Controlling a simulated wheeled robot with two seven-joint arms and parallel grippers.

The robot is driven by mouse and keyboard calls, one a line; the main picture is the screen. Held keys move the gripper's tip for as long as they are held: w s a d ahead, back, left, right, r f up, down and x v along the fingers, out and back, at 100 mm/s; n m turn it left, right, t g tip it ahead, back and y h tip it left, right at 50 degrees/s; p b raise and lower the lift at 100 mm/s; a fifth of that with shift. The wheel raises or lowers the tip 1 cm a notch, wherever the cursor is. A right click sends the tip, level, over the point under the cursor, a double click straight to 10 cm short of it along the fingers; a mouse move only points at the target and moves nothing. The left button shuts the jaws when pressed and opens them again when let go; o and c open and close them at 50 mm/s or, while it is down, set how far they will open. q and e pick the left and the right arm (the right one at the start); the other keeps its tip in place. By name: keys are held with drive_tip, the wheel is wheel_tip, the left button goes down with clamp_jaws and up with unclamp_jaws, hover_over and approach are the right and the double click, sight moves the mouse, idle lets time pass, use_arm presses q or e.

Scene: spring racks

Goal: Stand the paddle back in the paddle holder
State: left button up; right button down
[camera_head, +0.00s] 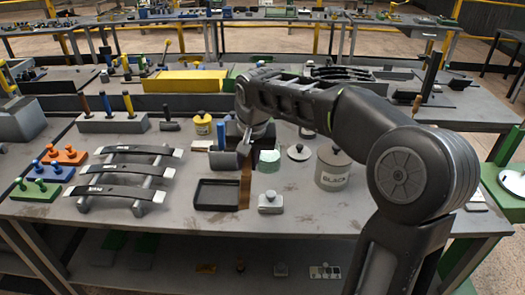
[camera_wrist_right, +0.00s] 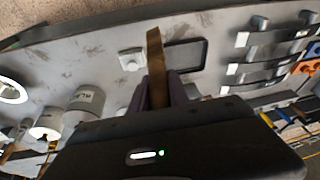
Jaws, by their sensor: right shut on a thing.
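My right gripper (camera_head: 244,148) reaches over the middle of the workbench and is shut on the paddle. The paddle (camera_head: 245,186) is a flat brown wooden strip that hangs below the gripper, beside the black tray. In the right wrist view the paddle (camera_wrist_right: 155,62) stands out from between the two fingers of my right gripper (camera_wrist_right: 158,90). I cannot tell whether its lower end touches the table. My left gripper is not in view.
An open black tray (camera_head: 218,194) lies left of the paddle. A leaf-spring rack (camera_head: 125,178) fills the left. The front right of the bench is clear.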

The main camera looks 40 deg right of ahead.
drive_tip(key=a+f+n+y, duration=0.2)
drive_tip(key=a+f+n, duration=0.4)
drive_tip(key=a+f, duration=0.7)
drive_tip(key=shift+s+a+f+n, duration=0.15)
drive_tip(key=shift+s+a+n, duration=0.15)
drive_tip(key=shift+a, duration=0.65)
